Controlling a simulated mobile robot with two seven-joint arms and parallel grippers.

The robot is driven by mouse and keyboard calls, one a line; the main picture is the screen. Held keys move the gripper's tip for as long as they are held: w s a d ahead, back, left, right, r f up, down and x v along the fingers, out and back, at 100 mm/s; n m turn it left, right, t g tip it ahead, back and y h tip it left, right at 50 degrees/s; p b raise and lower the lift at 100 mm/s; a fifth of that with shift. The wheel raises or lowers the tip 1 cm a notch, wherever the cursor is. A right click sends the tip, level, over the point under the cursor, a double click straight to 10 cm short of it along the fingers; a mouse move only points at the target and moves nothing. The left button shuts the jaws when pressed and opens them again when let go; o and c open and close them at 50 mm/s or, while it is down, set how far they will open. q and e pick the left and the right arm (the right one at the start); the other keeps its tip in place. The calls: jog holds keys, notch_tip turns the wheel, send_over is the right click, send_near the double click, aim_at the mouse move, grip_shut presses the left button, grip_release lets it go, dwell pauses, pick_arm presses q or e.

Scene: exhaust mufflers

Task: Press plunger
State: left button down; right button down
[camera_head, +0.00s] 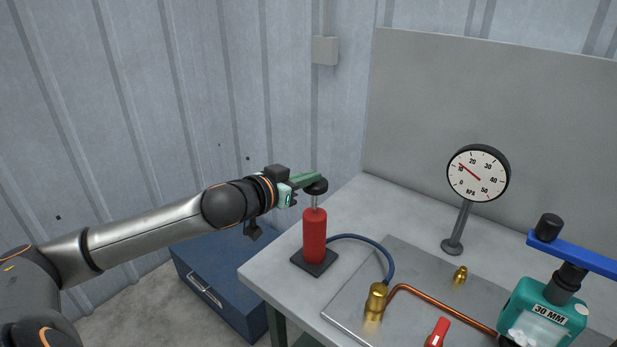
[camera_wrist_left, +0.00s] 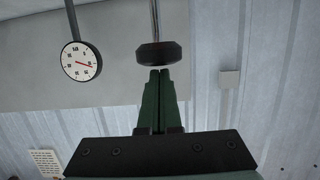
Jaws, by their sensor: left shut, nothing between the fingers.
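A red pump cylinder (camera_head: 314,236) stands upright on a black square base (camera_head: 314,263) at the table's near left corner. Its thin rod rises from the top to a round black plunger knob (camera_head: 316,188); a stretch of rod shows. The knob is also in the upside-down left wrist view (camera_wrist_left: 158,55). My left gripper (camera_head: 317,177) is shut and empty, its green fingertips (camera_wrist_left: 159,72) right at the knob's top edge. I cannot tell whether they touch it. A round pressure gauge (camera_head: 478,173) has its red needle near 10. My right gripper is not in view.
A blue hose (camera_head: 365,240) runs from the pump to a brass fitting (camera_head: 376,299) on a metal plate. A copper pipe (camera_head: 440,305), a teal block marked 30 MM (camera_head: 543,312) and a blue bar (camera_head: 575,254) lie further right. A blue chest (camera_head: 218,285) is on the floor.

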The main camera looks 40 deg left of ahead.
pick_arm(q)
jog(key=shift+f, duration=0.1)
